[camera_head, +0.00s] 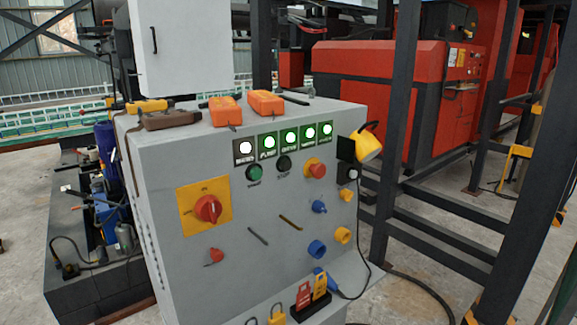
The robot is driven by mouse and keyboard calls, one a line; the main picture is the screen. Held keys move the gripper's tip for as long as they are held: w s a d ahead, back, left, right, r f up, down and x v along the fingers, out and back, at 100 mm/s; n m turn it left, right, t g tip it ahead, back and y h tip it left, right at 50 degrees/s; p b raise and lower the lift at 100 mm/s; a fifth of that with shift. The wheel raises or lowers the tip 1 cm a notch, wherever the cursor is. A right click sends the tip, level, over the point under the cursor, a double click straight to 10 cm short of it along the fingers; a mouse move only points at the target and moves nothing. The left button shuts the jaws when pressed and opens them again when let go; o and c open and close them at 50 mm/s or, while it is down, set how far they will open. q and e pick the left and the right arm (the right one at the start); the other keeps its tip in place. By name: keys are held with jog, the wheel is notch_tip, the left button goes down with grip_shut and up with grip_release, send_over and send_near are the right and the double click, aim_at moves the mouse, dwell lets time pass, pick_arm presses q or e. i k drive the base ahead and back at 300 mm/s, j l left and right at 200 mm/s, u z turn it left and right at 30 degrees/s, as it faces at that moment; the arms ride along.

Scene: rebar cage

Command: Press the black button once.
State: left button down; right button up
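The black button (284,163) is a small round button on the sloped front of a grey control cabinet (190,245). It sits between a green button (254,172) on its left and a red mushroom button (315,169) on its right, below a row of lit indicator lamps (290,138). Nothing covers the black button in the head view. Neither of my grippers shows in this view.
Orange remote boxes (225,111) and a brown one (171,119) lie on the cabinet top. A red rotary switch (208,209) is on the front's left. A yellow lamp-like object (368,145) juts out at the right. Dark steel posts (398,110) stand beyond the cabinet.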

aim_at(286, 164)
jog(key=i+l, duration=0.15)
jog(key=l, duration=0.25)
jog(key=i+l+u, duration=0.1)
jog(key=l, duration=0.3)
jog(key=i+l, duration=0.2)
jog(key=l, duration=0.2)
jog(key=i+l, duration=0.15)
jog(key=l, duration=0.25)
jog(key=i+l+u, duration=0.1)
jog(key=l, duration=0.3)
